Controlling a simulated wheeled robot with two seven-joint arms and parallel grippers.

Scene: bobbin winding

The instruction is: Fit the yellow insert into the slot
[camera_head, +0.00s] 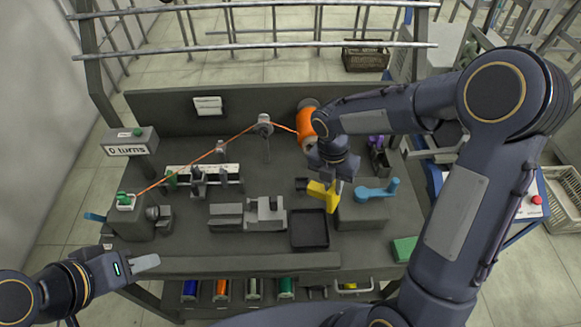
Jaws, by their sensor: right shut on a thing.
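The yellow insert (323,192) is in the grip of my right gripper (331,188), which reaches down from the upper right. The insert is above the workbench (280,262), just left of the dark block with the blue crank (378,190). Its lower end is close to that block's left edge; I cannot tell whether they touch. A small dark part (301,184) lies just left of the insert. I cannot make out the slot clearly. My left gripper (127,253) is at the bench's front left corner, empty, with its fingers apart.
An orange thread runs from the orange spool (305,123) over a guide post (264,126) to the green-topped winder (126,200). An empty black tray (309,230) and a grey vise-like fixture (265,214) stand mid-bench. A green block (404,248) lies front right.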

